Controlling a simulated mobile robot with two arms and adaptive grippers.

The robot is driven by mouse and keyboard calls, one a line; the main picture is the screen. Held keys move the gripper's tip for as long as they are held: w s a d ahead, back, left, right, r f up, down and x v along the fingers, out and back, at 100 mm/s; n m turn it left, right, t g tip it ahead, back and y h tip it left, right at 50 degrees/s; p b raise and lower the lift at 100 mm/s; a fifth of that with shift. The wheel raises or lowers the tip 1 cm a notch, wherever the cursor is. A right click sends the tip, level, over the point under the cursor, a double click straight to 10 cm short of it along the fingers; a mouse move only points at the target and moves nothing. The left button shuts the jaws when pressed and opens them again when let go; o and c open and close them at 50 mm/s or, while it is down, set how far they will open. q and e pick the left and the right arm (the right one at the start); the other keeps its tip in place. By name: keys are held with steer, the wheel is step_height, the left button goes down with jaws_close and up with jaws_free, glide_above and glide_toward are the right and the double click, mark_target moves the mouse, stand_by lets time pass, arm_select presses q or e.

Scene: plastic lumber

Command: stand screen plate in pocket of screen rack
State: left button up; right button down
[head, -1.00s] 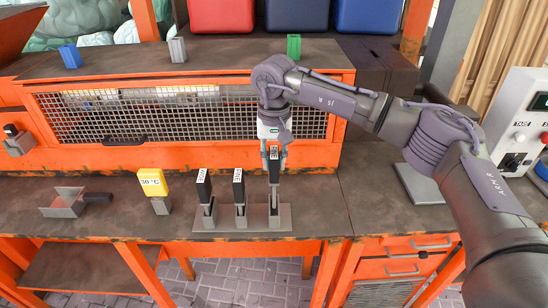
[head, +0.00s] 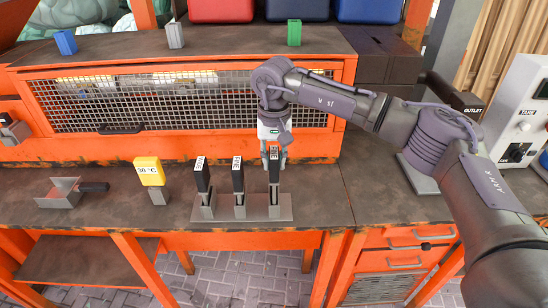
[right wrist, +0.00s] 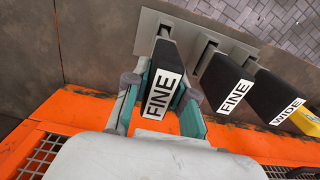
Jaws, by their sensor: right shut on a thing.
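The grey screen rack (head: 222,214) stands on the bench's front part, with three pockets in a row. Two black screen plates, WIDE (head: 202,178) at left and FINE (head: 238,178) in the middle, stand upright in it. My right gripper (head: 274,162) is shut on a third black plate, labelled FINE (head: 274,175), at the rack's right-hand pocket. This plate is upright and its lower end appears down in the pocket; the depth is hidden. In the right wrist view the gripper's teal pads flank the held plate (right wrist: 160,92). My left gripper is not in view.
A yellow 30 °C block (head: 149,170) and a grey scoop-like tray (head: 62,191) stand left of the rack. Behind is an orange housing with wire mesh (head: 190,107). The bench top right of the rack (head: 322,200) is clear.

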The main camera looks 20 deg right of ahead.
steer(key=shift+f+b, duration=0.8)
steer(key=shift+f, duration=0.45)
steer(key=c, duration=0.9)
jaws_free()
steer(key=shift+r, duration=0.1)
